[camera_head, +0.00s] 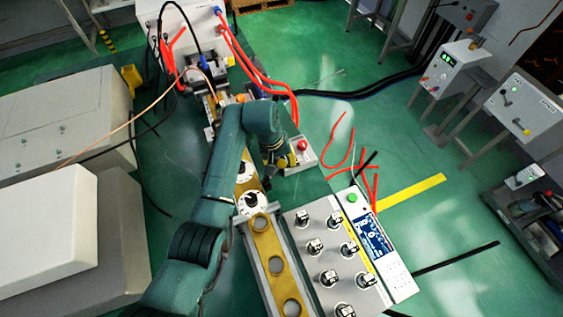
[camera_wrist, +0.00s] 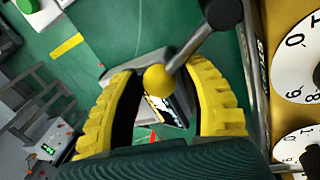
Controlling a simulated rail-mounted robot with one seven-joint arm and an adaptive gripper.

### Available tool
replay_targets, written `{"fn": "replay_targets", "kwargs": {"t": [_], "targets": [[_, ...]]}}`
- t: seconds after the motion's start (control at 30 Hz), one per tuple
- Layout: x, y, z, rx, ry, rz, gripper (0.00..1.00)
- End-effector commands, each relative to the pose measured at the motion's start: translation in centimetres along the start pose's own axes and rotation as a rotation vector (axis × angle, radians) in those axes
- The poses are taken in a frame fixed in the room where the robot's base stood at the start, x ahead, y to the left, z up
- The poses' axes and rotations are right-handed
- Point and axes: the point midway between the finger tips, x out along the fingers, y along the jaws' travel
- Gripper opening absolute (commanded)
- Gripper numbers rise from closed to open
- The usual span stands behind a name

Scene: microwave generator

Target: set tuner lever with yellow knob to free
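The yellow knob (camera_wrist: 158,81) is the round end of a grey metal tuner lever (camera_wrist: 190,45) in the wrist view. The lever runs from the knob up and right to a dark rounded end. My gripper (camera_wrist: 162,72) has its two ribbed yellow fingers apart, one on each side of the knob. Gaps show between the knob and both fingers, so it appears not held. In the head view my gripper (camera_head: 290,160) is beside the brass waveguide, and my arm hides part of the area. I cannot make out the knob there.
White numbered dials (camera_wrist: 298,58) stand close on the right in the wrist view. In the head view a box with a red button (camera_head: 303,146) is just right of my gripper. A panel with several black knobs (camera_head: 318,222) is in front. Red cables (camera_head: 262,75) hang behind.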

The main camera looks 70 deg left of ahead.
Motion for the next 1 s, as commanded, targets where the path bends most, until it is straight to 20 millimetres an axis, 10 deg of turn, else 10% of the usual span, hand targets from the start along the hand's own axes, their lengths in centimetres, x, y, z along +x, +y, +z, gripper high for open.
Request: {"fn": "replay_targets", "kwargs": {"t": [0.2,1.0], "targets": [[0.0,0.0,0.0,0.0,0.0,0.0,0.0],[-0.4,1.1,1.4,0.206,-0.046,0.001,0.0]]}}
